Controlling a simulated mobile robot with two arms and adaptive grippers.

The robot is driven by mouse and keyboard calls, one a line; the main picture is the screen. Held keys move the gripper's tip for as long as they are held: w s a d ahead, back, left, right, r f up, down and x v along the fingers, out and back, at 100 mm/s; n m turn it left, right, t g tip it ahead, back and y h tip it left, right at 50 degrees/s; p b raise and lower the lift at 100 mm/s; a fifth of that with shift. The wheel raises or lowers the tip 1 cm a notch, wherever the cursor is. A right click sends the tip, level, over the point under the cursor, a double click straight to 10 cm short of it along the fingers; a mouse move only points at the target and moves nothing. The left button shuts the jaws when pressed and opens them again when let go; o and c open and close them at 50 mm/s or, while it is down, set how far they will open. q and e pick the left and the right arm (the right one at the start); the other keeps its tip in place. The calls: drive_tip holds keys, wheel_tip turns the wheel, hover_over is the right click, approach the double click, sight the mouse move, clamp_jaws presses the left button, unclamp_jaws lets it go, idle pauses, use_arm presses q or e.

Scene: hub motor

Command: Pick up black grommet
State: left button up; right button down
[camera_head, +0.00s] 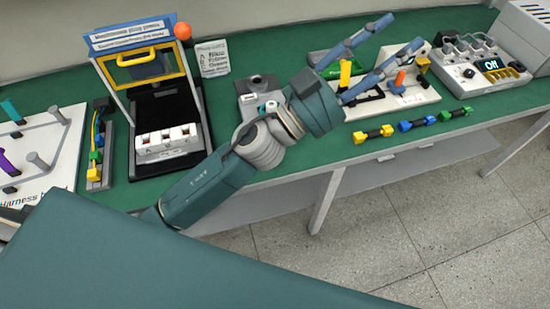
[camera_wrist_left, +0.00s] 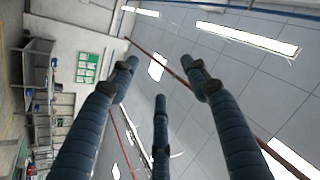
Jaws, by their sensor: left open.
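I cannot make out a black grommet for certain in either view. My left gripper (camera_head: 403,32) is open, its fingers spread towards the back right above the bench, with nothing visible between them. In the left wrist view, its three fingers (camera_wrist_left: 160,78) are apart and point at the ceiling and far wall, with no bench parts between them. The white fixture board (camera_head: 420,98) with black, orange and yellow parts lies below and behind the fingers, partly hidden by them. My right gripper is not in view.
The green bench (camera_head: 300,165) holds a black-bedded stand with a yellow handle (camera_head: 138,65), a grey device (camera_head: 258,88) and a white harness board (camera_head: 50,150). Several coloured plugs (camera_head: 418,123) lie along the front edge. A control box (camera_head: 480,72) stands at the right.

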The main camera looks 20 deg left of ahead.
use_arm(q)
drive_tip(key=s+d+f+m+g+h, duration=0.35)
drive_tip(key=s+d+m+g, duration=0.55)
drive_tip(key=m+g, duration=0.35)
wheel_tip(320, 180, down, 12)
drive_tip(key=s+m+g+y, duration=0.1)
drive_tip(key=m+g+y, duration=0.2)
drive_tip(key=g+y, duration=0.3)
drive_tip(key=w+a+f+n+y, duration=0.1)
drive_tip(key=w+a+f+y, duration=0.2)
drive_tip(key=a, duration=0.6)
drive_tip(key=w+a+f+n+t+y, duration=0.1)
drive_tip(key=w+a+f+y, duration=0.2)
drive_tip(key=a+f+y, duration=0.3)
drive_tip(key=w+a+f+n+t+y+p, duration=0.1)
drive_tip(key=a+f+y, duration=0.4)
drive_tip(key=a, duration=0.8)
drive_tip(key=shift+w+f+n+t+y, duration=0.3)
drive_tip(key=shift+w+f+n, duration=0.25)
drive_tip(key=shift+w+f, duration=0.8)
drive_tip(key=f, duration=0.1)
drive_tip(key=f+p, duration=0.1)
drive_tip(key=f, duration=0.1)
drive_tip(key=f+p, duration=0.1)
drive_tip(key=f, duration=0.1)
drive_tip(key=shift+s+a, duration=0.1)
drive_tip(key=shift+s, duration=0.15)
drive_tip(key=shift+f, duration=0.25)
drive_tip(key=c, duration=0.9)
